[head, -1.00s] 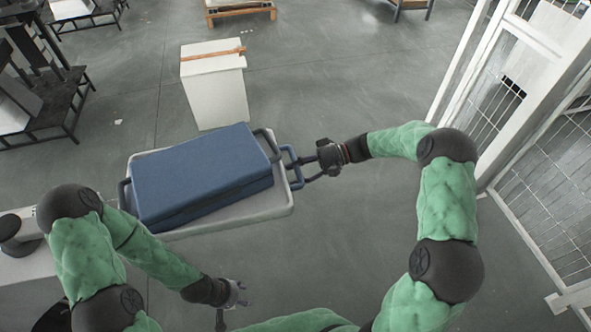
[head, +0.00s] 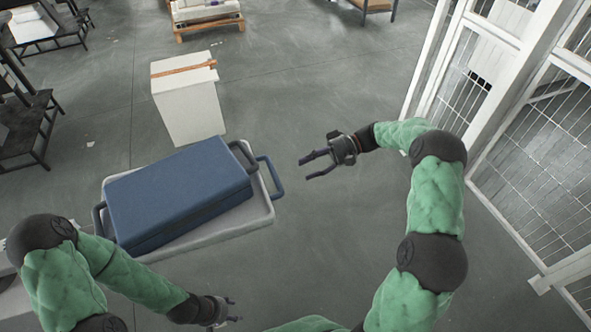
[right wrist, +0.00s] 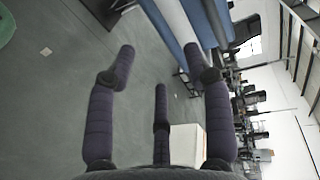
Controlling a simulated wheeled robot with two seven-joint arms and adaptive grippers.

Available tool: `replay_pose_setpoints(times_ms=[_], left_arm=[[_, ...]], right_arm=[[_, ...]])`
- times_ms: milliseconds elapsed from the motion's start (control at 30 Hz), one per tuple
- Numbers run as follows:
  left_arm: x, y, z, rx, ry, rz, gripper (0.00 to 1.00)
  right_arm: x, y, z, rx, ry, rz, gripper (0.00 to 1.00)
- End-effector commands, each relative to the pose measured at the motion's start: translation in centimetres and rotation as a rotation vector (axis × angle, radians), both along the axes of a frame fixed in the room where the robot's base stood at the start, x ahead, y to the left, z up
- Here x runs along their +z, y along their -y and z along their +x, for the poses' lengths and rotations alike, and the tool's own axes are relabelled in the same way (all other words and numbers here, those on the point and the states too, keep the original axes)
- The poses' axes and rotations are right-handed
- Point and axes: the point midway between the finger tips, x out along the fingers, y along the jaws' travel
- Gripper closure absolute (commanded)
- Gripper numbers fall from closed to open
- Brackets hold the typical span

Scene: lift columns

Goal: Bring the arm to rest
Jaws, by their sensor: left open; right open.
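My right gripper (head: 318,164) is open and empty over bare floor in the head view, to the right of the blue case and apart from its handle. In the right wrist view its fingers (right wrist: 165,75) are spread with nothing between them. My left gripper (head: 232,310) is open and low in the head view, below the case, with nothing seen in it.
A blue case (head: 180,190) with handles on its ends lies on a light grey tray-like top (head: 245,218). A white box (head: 188,108) with a brown strip stands behind it. A white mesh fence (head: 540,170) stands at the right. Floor between case and fence is clear.

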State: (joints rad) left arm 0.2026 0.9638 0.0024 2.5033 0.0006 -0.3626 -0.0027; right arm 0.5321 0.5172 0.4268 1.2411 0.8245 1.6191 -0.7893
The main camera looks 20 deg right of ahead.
Motion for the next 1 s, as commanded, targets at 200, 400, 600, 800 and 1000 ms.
replay_pose_setpoints(times_ms=[200,400,600,800,1000], left_arm=[[0.0,0.0,0.0,0.0,0.0,0.0,0.51],[0.0,0.0,0.0,0.0,0.0,0.0,0.51],[0.0,0.0,0.0,0.0,0.0,0.0,0.51],[0.0,0.0,0.0,0.0,0.0,0.0,0.51],[0.0,0.0,0.0,0.0,0.0,0.0,0.51]], right_arm=[[0.2,1.0,0.0,0.0,-0.001,-0.001,0.49],[0.2,0.9,0.0,0.0,-0.001,-0.001,0.49],[0.2,0.9,0.0,0.0,0.0,-0.001,0.49],[-2.2,-0.4,-0.3,-0.006,-0.058,-0.044,0.49],[-11.2,-4.8,-2.7,-0.027,-0.255,-0.258,0.49]])
